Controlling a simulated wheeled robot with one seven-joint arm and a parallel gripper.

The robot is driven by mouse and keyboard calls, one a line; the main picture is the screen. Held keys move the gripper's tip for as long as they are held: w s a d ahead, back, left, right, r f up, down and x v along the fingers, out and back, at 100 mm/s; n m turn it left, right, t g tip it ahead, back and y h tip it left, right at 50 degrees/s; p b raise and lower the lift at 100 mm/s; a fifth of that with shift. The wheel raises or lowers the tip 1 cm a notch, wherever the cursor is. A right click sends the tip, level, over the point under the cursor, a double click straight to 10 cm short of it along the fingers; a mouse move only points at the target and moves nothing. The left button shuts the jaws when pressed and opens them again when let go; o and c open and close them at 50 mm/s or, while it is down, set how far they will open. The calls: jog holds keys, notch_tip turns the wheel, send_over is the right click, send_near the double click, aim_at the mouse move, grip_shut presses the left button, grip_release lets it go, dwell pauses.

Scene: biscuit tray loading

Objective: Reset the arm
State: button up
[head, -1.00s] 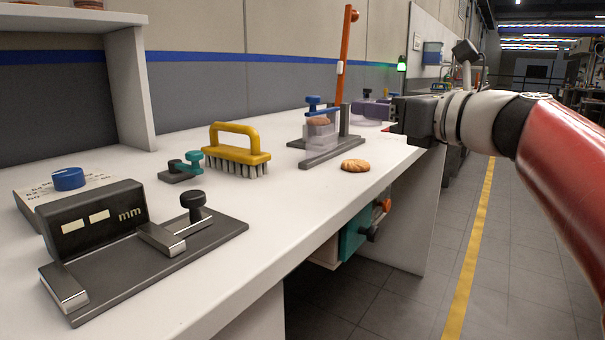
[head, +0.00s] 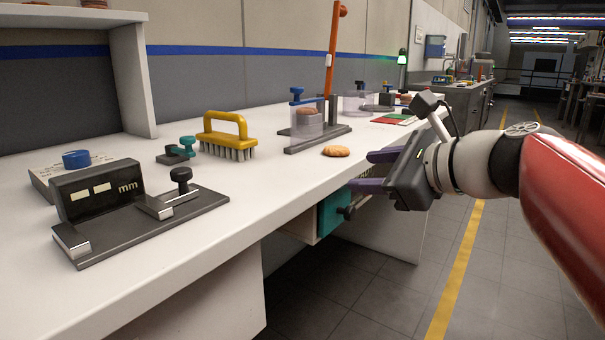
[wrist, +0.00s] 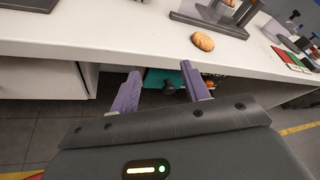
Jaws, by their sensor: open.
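My gripper (head: 372,170) is open and empty, with its two purple fingers spread apart. In the head view it hangs just off the front edge of the white bench, right of a biscuit (head: 336,151) lying loose on the bench top. In the wrist view the gripper (wrist: 162,90) points at the bench front, and the biscuit (wrist: 203,41) lies beyond the fingertips, not touched by them.
The bench (head: 270,187) carries a gauge with an mm display (head: 97,192), a yellow brush (head: 228,137) and a clamp stand with an orange lever (head: 335,50). A teal box (head: 334,213) is under the bench edge. The aisle floor (head: 400,290) is clear.

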jog(key=s+d+f+n+g+h, duration=0.2)
jog(key=s+f+n+h, duration=0.2)
jog(key=s+f+n, duration=0.4)
jog(key=s+d+f+n+g+h, duration=0.2)
jog(key=s+f+n+h, duration=0.3)
jog(key=s+f+n, duration=0.4)
notch_tip(320, 180, down, 9)
jog(key=n+g, duration=0.1)
jog(key=n, duration=0.3)
jog(key=shift+s+d+n+g+p, duration=0.3)
jog(key=shift+n+p, duration=0.1)
jog(key=shift+r, duration=0.1)
jog(key=shift+c, duration=1.1)
jog(key=shift+a, duration=0.1)
